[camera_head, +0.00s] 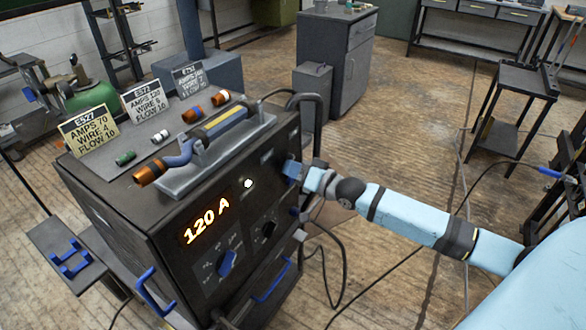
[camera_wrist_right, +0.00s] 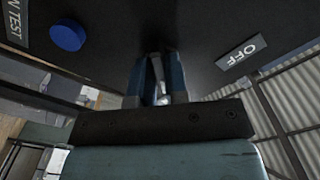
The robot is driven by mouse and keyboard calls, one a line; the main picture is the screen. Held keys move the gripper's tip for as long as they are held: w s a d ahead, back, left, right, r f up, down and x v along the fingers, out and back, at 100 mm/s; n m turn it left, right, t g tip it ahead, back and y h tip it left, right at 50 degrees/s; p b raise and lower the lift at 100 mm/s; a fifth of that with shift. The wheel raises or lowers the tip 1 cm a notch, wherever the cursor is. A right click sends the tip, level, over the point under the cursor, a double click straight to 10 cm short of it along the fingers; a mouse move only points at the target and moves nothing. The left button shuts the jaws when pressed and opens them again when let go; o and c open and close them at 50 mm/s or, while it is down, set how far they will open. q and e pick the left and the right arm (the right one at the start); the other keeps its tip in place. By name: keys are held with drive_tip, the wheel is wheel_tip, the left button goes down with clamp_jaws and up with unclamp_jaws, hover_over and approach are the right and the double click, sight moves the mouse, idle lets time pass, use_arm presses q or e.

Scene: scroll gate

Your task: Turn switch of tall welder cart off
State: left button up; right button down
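The tall welder cart (camera_head: 165,245) is a dark box with a lit "120 A" display on its front, standing at left centre in the head view. My right gripper (camera_head: 292,171) is at the upper right edge of its front. In the right wrist view, the fingers (camera_wrist_right: 158,72) point at the dark panel and are close together around a narrow silvery switch lever (camera_wrist_right: 157,68). Its base is mostly hidden by the fingers. An "OFF" label (camera_wrist_right: 241,54) is to the right of the fingers, and a blue round button (camera_wrist_right: 67,36) is to the left. My left gripper is not in view.
A grip-handled torch (camera_head: 200,145) and several small parts lie on the cart top, with signs behind. Blue handles (camera_head: 155,290) stick out from the cart's front. Cables hang at its right side. A grey cabinet (camera_head: 335,55) stands behind; wooden floor is open to the right.

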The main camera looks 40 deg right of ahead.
use_arm(q)
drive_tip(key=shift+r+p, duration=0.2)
drive_tip(key=shift+p, duration=0.2)
use_arm(e)
drive_tip(key=shift+r+n, duration=0.1)
drive_tip(key=shift+n, duration=0.2)
use_arm(q)
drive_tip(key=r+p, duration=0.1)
drive_tip(key=p, duration=0.1)
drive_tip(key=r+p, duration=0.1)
drive_tip(key=p, duration=0.2)
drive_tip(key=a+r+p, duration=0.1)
drive_tip(key=p, duration=0.2)
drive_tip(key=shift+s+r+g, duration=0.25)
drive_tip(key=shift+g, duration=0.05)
use_arm(e)
drive_tip(key=n, duration=1.5)
drive_tip(key=shift+w+d, duration=0.1)
drive_tip(key=shift+d, duration=0.2)
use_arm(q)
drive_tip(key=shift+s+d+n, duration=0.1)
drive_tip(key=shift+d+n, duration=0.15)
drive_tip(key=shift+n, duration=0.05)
use_arm(e)
drive_tip(key=c, duration=1.1)
unclamp_jaws()
